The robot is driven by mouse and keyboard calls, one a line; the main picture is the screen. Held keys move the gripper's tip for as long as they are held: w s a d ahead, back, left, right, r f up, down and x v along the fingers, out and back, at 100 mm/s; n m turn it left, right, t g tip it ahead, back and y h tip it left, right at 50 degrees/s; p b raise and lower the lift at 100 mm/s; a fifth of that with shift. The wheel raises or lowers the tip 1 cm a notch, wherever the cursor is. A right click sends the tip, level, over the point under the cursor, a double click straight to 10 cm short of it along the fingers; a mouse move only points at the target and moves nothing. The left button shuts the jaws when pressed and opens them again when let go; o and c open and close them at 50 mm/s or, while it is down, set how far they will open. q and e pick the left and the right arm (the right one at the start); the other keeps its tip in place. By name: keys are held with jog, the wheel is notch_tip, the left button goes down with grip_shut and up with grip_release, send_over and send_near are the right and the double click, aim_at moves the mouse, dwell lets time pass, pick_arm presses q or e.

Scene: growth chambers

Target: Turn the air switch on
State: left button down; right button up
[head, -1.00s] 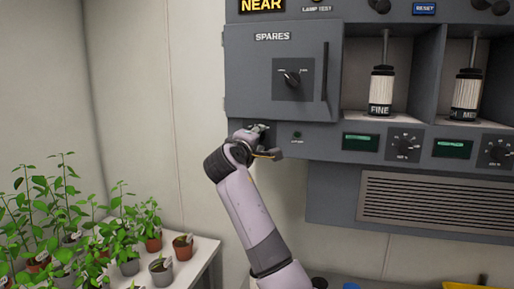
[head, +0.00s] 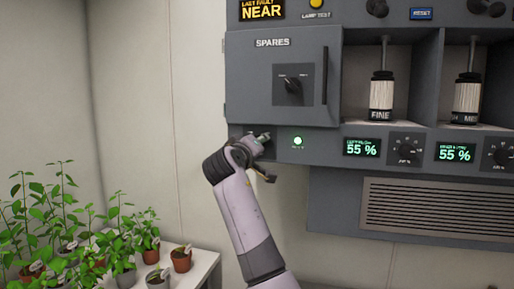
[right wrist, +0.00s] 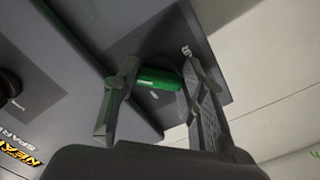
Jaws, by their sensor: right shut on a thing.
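The air switch, a green handle (right wrist: 158,79) on a dark plate (right wrist: 150,40), sits between the fingers of my right gripper (right wrist: 160,70) in the right wrist view. The gripper is shut on it. In the head view my right gripper (head: 261,143) is at the panel's lower left, below the SPARES door (head: 260,75), and mostly hides the switch. A small round lamp (head: 298,141) just right of it glows green. My left gripper is in neither view.
Two displays, left (head: 361,147) and right (head: 455,154), read 55 %, with dials beside them. Two bays with white cylinders stand above, a vent grille (head: 440,207) below. Potted plants (head: 60,235) stand on a white table at lower left.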

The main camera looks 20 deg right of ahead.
jog(key=shift+f, duration=0.25)
jog(key=o, duration=0.8)
jog(key=shift+c, duration=0.2)
jog(key=o, duration=0.4)
jog(key=shift+r, duration=0.15)
jog(key=shift+s+a, duration=0.1)
jog(key=v, duration=1.1)
jog(key=shift+s+a, duration=0.25)
jog(key=shift+s, duration=0.05)
